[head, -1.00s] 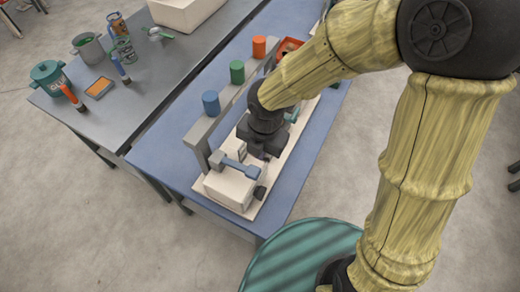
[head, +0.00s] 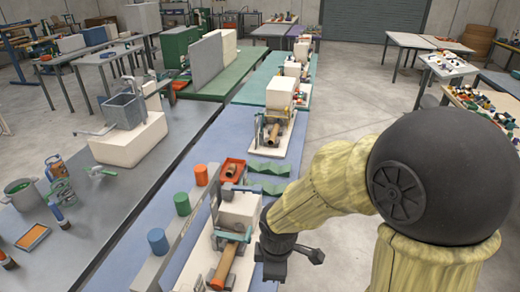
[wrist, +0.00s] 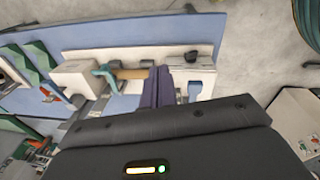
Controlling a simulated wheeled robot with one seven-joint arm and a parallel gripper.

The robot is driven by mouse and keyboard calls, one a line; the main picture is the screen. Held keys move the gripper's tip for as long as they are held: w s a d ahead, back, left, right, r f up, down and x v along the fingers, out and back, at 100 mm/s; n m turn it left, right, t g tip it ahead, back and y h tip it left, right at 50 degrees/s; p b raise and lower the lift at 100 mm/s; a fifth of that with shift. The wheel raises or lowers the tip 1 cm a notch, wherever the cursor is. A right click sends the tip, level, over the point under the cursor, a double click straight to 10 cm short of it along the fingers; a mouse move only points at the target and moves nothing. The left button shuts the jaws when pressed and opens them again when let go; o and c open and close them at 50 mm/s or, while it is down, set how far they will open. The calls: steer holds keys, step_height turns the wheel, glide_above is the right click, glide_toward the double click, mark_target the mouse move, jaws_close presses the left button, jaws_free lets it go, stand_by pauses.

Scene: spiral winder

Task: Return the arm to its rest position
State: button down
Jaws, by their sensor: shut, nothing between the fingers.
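The spiral winder stands on a cream base on the blue bench. In the head view I see its white block (head: 238,211), its brown tube (head: 226,266) and a blue-grey bar (head: 233,237). My gripper shows in the wrist view as two dark purple fingers (wrist: 158,86), shut together with nothing between them. In that view they overlap the winder beside the brown tube (wrist: 130,73); I cannot tell their height above it. In the head view my dark wrist (head: 275,248) is just right of the winder, and the fingertips cannot be made out.
Blue (head: 157,241), green (head: 182,204) and orange (head: 201,174) cylinders line a grey rail left of the winder. A red tray (head: 232,170) and green zigzag pieces (head: 268,178) lie beyond it. Open floor (head: 335,110) is right of the bench.

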steer(key=s+d+r+m+t, duration=0.1)
steer(key=d+m, duration=1.1)
steer(key=m, duration=0.5)
steer(key=shift+d+r+b, duration=0.2)
steer(key=shift+r+b, duration=0.1)
steer(key=shift+r, duration=0.05)
